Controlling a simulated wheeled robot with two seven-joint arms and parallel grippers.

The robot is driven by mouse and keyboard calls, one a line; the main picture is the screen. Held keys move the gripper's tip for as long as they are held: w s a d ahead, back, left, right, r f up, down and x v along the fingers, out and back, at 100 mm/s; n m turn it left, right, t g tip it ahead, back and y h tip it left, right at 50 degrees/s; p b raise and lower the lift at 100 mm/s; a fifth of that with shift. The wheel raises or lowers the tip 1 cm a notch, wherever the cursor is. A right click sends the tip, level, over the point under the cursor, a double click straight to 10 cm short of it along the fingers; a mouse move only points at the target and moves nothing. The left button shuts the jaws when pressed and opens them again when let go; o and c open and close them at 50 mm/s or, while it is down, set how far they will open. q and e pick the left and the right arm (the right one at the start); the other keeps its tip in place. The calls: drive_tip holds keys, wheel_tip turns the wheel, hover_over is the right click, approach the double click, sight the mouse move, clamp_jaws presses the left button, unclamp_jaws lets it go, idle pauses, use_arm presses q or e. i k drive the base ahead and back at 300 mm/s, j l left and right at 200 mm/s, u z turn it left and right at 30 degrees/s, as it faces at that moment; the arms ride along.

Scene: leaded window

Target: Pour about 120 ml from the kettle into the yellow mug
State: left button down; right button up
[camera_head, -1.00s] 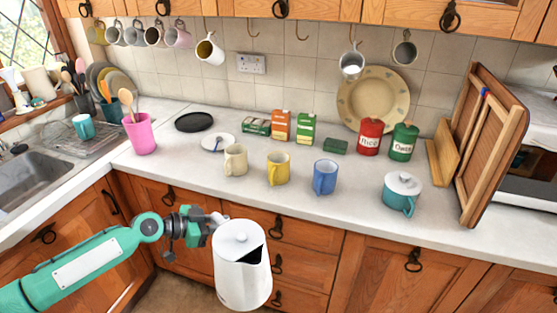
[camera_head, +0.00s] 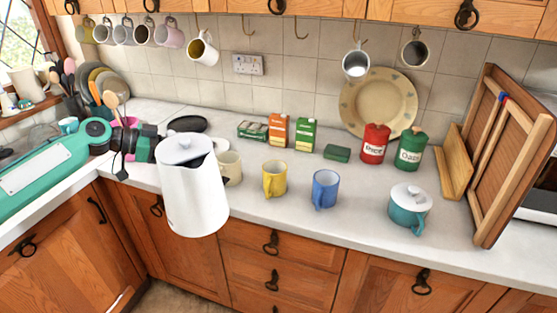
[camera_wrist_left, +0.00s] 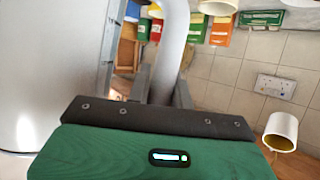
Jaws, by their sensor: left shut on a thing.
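The white kettle (camera_head: 192,190) hangs upright in my left gripper (camera_head: 146,150), in front of the counter's edge at the left. In the left wrist view the gripper (camera_wrist_left: 160,85) is shut around the kettle's handle (camera_wrist_left: 172,50), and the kettle's body (camera_wrist_left: 50,70) fills the left side. The yellow mug (camera_head: 275,179) stands upright on the counter, to the right of the kettle and apart from it. The cream mug (camera_head: 231,168) stands between them, partly hidden behind the kettle. The inside of the kettle is hidden. My right gripper is not in view.
A blue mug (camera_head: 325,189) stands right of the yellow mug, and a teal lidded pot (camera_head: 409,207) further right. Cartons (camera_head: 278,130) and red and green canisters (camera_head: 375,143) stand behind. Mugs hang from hooks above. The counter in front of the yellow mug is clear.

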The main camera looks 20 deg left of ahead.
sight(274, 172)
drive_tip(key=i, duration=1.2)
